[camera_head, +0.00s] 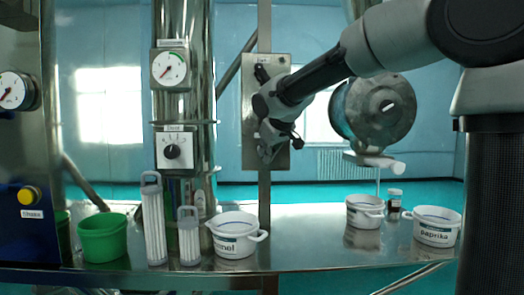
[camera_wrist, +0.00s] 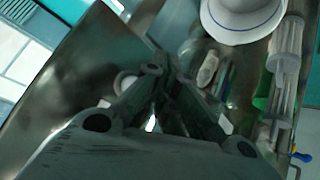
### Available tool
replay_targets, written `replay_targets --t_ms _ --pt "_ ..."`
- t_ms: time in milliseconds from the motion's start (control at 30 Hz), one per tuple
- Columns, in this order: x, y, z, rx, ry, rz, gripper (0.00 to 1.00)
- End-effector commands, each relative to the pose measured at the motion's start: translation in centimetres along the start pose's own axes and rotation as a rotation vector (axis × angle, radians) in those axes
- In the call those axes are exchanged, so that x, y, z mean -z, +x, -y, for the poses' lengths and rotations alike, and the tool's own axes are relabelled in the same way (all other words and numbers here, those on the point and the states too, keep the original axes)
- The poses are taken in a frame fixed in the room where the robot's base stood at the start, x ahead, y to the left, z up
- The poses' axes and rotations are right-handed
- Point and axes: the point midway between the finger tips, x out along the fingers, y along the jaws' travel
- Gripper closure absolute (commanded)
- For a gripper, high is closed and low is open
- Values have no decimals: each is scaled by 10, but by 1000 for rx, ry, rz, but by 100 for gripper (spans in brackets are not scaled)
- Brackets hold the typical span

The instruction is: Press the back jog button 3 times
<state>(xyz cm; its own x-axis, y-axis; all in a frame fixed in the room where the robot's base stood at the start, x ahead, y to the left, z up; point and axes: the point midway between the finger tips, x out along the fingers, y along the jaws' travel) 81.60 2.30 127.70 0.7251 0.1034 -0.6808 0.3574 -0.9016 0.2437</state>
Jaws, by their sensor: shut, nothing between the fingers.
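A grey metal control panel (camera_head: 281,157) stands on a post in the middle of the head view. My gripper (camera_head: 267,154) is in front of its lower part, and my wrist covers most of its face. No back jog button can be made out; any buttons on the panel are hidden behind my gripper and wrist. In the wrist view my gripper (camera_wrist: 162,72) has its fingers drawn together with nothing between them. I cannot tell whether the fingertips touch the panel.
A metal table (camera_head: 310,240) holds a green tub (camera_head: 103,240), two white-ribbed cylinders with handles, and several white pots. A round metal housing (camera_head: 385,110) is right of the panel. A column with a gauge (camera_head: 170,70) and a dial (camera_head: 174,150) stands left.

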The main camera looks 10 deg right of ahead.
Motion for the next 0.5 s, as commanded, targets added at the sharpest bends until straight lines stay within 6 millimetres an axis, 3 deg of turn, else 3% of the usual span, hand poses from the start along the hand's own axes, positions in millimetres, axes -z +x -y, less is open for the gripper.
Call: replay_targets --t_ms 200,500 --pt "-10 -15 11 1 -2 -1 100" --pt "-15 -21 15 0 0 -1 100"
